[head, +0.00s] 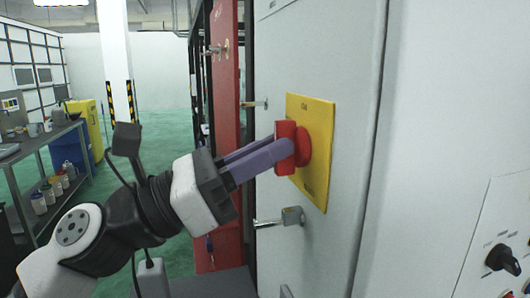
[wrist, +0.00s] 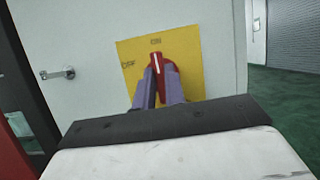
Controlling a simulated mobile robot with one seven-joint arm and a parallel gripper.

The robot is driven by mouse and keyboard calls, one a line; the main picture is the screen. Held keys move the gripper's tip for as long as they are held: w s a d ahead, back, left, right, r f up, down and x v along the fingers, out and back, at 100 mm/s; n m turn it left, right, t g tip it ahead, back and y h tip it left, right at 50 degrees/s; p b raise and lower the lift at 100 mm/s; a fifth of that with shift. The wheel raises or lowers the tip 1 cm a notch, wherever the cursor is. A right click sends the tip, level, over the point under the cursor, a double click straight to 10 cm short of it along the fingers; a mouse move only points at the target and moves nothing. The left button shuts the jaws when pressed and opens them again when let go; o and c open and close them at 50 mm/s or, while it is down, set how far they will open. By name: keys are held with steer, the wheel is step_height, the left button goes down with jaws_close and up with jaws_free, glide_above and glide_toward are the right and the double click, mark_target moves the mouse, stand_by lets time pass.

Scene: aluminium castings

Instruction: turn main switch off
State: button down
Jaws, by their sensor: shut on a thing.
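The main switch is a red rotary knob (head: 303,146) on a yellow plate (head: 318,185), fixed to a light grey cabinet door. My gripper (head: 284,150) reaches it from the left in the head view, and its purple fingers are shut on the knob's handle. In the wrist view the fingers (wrist: 159,88) sit on both sides of the red handle (wrist: 158,63), which has a white line and points about straight up. On the yellow plate (wrist: 190,58) there is a mark at the top and "OFF" at the left. The fingers hide the lower part of the knob.
A metal door handle (head: 280,218) sits below the plate, close under my gripper. A black rotary knob (head: 503,259) is on a panel at the lower right. A red door (head: 225,110) stands open behind. A workbench (head: 45,135) with bottles is at the far left.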

steer(key=shift+f+n, duration=0.1)
steer(key=shift+n, duration=0.2)
steer(key=n+t+b, duration=0.1)
steer(key=n+b, duration=0.1)
steer(key=shift+n+y, duration=0.4)
steer(key=n+t+y+b, duration=0.1)
steer(key=n+t, duration=0.1)
steer(key=n, duration=0.1)
steer(key=shift+n, duration=0.4)
steer(key=n+y, duration=0.1)
steer(key=n, duration=0.1)
steer(key=n+t+y, duration=0.1)
steer(key=n, duration=0.1)
steer(key=shift+r+n, duration=0.2)
steer(key=shift+n, duration=0.1)
steer(key=shift+s+n+t+y+p, duration=0.1)
steer(key=shift+n+t+y+p, duration=0.55)
steer(key=shift+n, duration=1.55)
steer(key=c, duration=1.5)
jaws_free()
steer(key=shift+o, duration=0.2)
